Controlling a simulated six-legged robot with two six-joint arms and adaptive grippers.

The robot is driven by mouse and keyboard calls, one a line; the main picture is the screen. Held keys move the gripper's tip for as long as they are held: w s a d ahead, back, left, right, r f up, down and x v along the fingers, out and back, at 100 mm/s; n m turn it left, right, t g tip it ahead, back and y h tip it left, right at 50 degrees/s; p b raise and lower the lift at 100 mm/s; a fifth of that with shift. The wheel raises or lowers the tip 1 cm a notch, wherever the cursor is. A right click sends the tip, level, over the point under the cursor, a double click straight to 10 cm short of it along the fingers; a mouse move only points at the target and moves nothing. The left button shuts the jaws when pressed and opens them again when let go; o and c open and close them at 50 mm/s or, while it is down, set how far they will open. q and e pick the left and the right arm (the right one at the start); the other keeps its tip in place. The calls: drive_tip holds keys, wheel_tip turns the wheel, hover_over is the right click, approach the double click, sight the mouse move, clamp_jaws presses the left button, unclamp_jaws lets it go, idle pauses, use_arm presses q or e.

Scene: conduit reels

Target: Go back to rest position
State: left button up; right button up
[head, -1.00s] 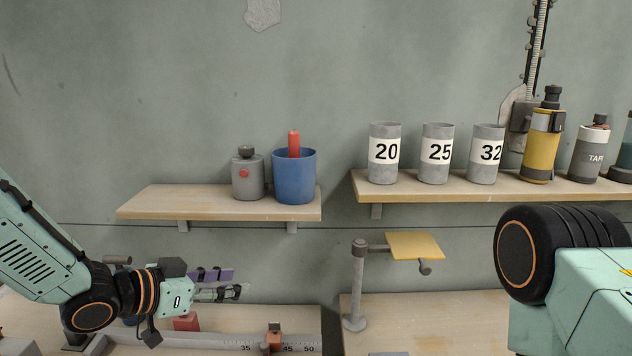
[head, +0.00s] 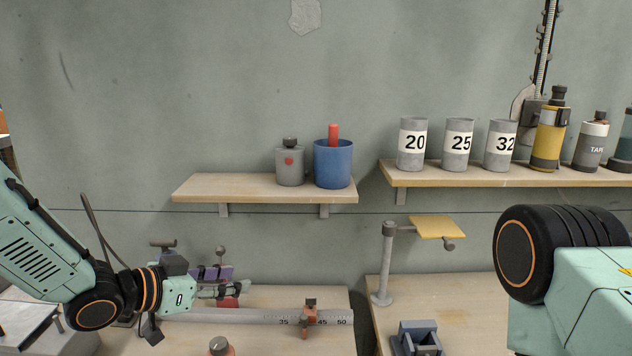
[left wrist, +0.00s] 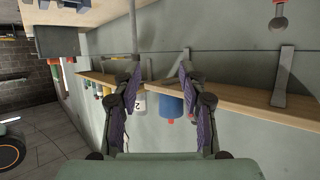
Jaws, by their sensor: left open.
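My left gripper (head: 222,282) shows at the lower left of the head view, above the left bench. Its purple-padded fingers point right. In the left wrist view the two fingers (left wrist: 158,82) stand apart with nothing between them. The blue cup (left wrist: 170,107) on the shelf shows beyond them there, upside down in the picture. My right arm shows only as a black joint and a mint link at the right edge; its gripper is out of view.
A grey measuring rail (head: 255,316) with an orange stop (head: 309,312) lies on the left bench. The left shelf (head: 262,187) holds a grey canister (head: 290,165) and a blue cup (head: 333,165). Numbered cups (head: 412,146) stand right. A post with a yellow plate (head: 437,228) rises from the right bench.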

use_arm(q)
drive_tip(key=s+a+f+n+g+y+b, duration=0.1)
drive_tip(key=s+a+f+n+y+b, duration=0.2)
drive_tip(key=s+f, duration=0.5)
drive_tip(key=s+a+f+n+g+y+b, duration=0.1)
drive_tip(key=s+f+n+g+y, duration=0.2)
drive_tip(key=f, duration=0.9)
drive_tip(key=s+f+n+g+y+b, duration=0.1)
drive_tip(key=s+f+g+b, duration=0.1)
drive_tip(key=s+f, duration=0.4)
drive_tip(key=s+a+f+n+g+y+b, duration=0.1)
drive_tip(key=s+f, duration=0.5)
drive_tip(key=s, duration=0.6)
drive_tip(key=s+a+f+n+g+y+b, duration=0.1)
drive_tip(key=s+f+g+b, duration=0.2)
drive_tip(key=s+f, duration=0.3)
drive_tip(key=s, duration=0.3)
drive_tip(key=shift+s+f, duration=0.2)
drive_tip(key=shift+f, duration=0.05)
use_arm(e)
wheel_tip(320, 180, down, 10)
drive_tip(key=shift+d, duration=0.25)
use_arm(q)
drive_tip(key=shift+w, duration=0.15)
use_arm(e)
drive_tip(key=shift+w+d+f, duration=0.1)
drive_tip(key=shift+w, duration=0.15)
drive_tip(key=shift+s, duration=0.1)
